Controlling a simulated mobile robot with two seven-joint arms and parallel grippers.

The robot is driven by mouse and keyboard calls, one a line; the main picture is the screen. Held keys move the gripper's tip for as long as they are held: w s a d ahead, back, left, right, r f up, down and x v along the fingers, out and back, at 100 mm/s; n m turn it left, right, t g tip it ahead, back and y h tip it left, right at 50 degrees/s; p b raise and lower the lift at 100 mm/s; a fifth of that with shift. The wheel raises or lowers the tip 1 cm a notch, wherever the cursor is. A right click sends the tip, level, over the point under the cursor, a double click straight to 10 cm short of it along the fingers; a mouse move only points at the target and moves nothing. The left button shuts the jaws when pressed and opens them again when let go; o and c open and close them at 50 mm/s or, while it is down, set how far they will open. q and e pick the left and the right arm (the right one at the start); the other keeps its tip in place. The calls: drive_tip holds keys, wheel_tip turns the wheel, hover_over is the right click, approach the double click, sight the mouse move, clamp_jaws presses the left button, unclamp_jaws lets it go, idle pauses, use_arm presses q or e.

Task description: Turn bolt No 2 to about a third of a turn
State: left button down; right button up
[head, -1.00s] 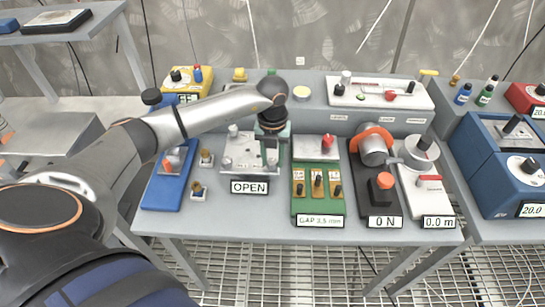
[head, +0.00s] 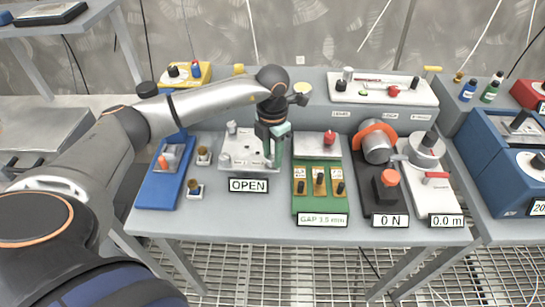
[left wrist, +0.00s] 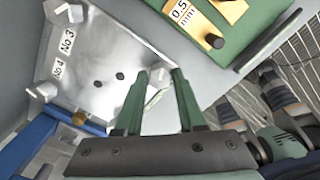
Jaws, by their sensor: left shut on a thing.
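A light metal plate (head: 240,150) lies on the table behind a sign that reads OPEN. It also shows in the left wrist view (left wrist: 100,95), with labels No 3 and No 4 and dark holes. A bolt (left wrist: 45,91) stands by the No 4 label and another (left wrist: 72,12) near No 3. My left gripper (head: 271,160) points down at the plate's right part. In the left wrist view its green fingers (left wrist: 156,92) are shut on a pale bolt at the plate's right corner, mostly hidden; its number cannot be read.
A blue stand (head: 160,190) and small brass-topped blocks (head: 195,190) are to the left. A green gap-gauge block (head: 320,205) is close on the right, then a black 0 N device (head: 385,195). A grey raised shelf (head: 315,118) runs behind.

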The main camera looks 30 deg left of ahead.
use_arm(q)
drive_tip(key=m+b, duration=0.2)
drive_tip(key=m, duration=0.4)
drive_tip(key=shift+m+b, duration=0.3)
drive_tip(key=shift+b, duration=0.05)
drive_tip(key=m+b, duration=0.1)
drive_tip(key=m, duration=0.3)
drive_tip(key=shift+m+b, duration=0.35)
drive_tip(key=shift+m, duration=0.05)
drive_tip(key=shift+r+m, duration=0.1)
drive_tip(key=shift+m, duration=0.2)
drive_tip(key=c, duration=0.5)
unclamp_jaws()
wheel_tip(320, 180, up, 12)
drive_tip(key=shift+r, duration=0.25)
